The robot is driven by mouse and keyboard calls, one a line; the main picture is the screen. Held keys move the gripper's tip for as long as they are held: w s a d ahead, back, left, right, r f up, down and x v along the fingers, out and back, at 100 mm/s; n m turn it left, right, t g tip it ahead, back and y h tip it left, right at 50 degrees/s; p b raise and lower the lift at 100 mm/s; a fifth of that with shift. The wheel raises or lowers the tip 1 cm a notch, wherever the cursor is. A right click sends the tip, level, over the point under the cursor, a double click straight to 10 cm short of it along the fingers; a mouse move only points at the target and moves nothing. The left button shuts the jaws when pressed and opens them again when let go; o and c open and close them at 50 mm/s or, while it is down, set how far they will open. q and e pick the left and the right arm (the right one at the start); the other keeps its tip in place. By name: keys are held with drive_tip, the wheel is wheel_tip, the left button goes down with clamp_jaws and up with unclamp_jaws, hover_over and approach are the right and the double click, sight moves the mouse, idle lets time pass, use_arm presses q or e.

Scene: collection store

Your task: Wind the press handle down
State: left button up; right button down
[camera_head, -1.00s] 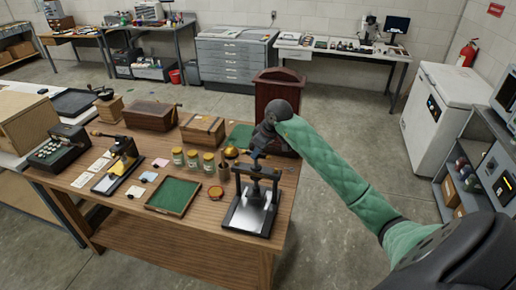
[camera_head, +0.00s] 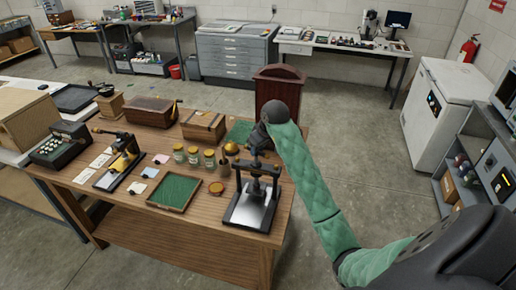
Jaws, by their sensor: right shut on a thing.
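The black press (camera_head: 257,190) with its bright metal base plate stands at the right front corner of the wooden table. Its frame is upright, with a screw and handle at the top. My right gripper (camera_head: 256,155) is at the top of the press and is shut on the press handle. The gripper and wrist hide most of the handle, so its exact angle cannot be told. My left gripper is not in view.
The wooden table (camera_head: 120,222) also holds a green-lined tray (camera_head: 173,193), several jars (camera_head: 194,156), a wooden box (camera_head: 204,125) and a second small press (camera_head: 122,160). A dark red wooden stand (camera_head: 280,88) is behind the table. The floor to the right is clear.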

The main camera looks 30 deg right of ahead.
drive_tip(key=shift+m, duration=0.3)
idle(0.5)
drive_tip(key=c, duration=1.3)
unclamp_jaws()
drive_tip(key=shift+o, duration=0.2)
